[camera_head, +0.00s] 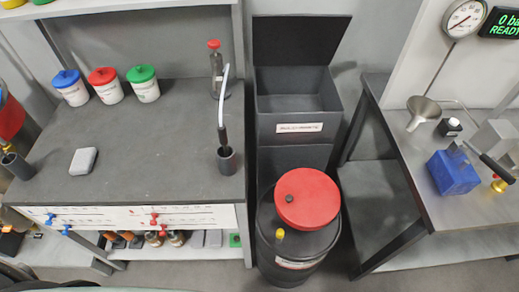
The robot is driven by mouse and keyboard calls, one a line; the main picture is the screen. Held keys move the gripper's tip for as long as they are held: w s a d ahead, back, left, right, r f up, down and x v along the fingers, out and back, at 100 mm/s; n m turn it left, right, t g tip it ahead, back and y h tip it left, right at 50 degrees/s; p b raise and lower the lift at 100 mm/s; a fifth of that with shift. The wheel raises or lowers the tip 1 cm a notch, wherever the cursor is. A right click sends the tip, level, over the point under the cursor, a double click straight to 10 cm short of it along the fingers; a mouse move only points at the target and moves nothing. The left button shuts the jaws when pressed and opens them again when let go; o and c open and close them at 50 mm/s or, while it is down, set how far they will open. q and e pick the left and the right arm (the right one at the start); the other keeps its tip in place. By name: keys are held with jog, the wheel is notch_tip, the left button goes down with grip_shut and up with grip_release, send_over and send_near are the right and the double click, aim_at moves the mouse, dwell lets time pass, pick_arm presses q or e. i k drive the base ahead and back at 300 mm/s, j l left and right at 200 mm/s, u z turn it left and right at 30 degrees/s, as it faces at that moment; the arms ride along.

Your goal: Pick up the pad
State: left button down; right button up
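A light grey pad (83,161) with rounded corners lies flat on the dark grey worktop (150,180) at the left, towards its front. It is clear on all sides. Neither my left nor my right gripper shows in the head view.
Lidded tubs with blue (71,88), red (105,86) and green (143,84) lids stand behind the pad. A dark cup (226,160) holding a brush-like tool stands at the worktop's right edge. An open bin (297,105) and a red-lidded drum (300,235) stand beyond it.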

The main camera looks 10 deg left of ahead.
aim_at(83, 159)
jog(key=u, duration=1.8)
